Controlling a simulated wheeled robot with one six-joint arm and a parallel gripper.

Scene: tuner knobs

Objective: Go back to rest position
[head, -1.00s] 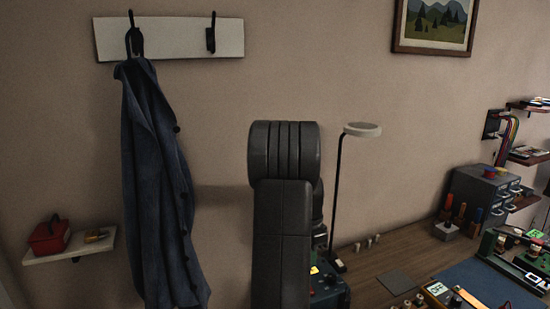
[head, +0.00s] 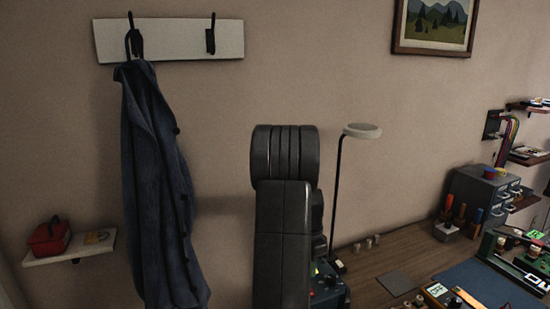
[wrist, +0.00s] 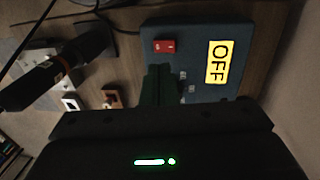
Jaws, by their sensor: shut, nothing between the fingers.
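My gripper (wrist: 160,80) shows in the wrist view as a dark body with a green light bar along the bottom, its fingers shut and empty. A blue-grey box (wrist: 205,35) with a red switch and a yellow OFF label lies just beyond the fingers; I cannot tell whether they touch. In the head view my dark arm stands upright in the middle and hides my gripper. A dark green device (head: 328,291) is partly hidden behind my arm there.
A thin lamp (head: 361,131) stands just right of my arm. The workbench (head: 400,245) at right holds tool handles, a drawer cabinet (head: 485,190) and a blue mat (head: 485,282). Wall space above my arm is clear.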

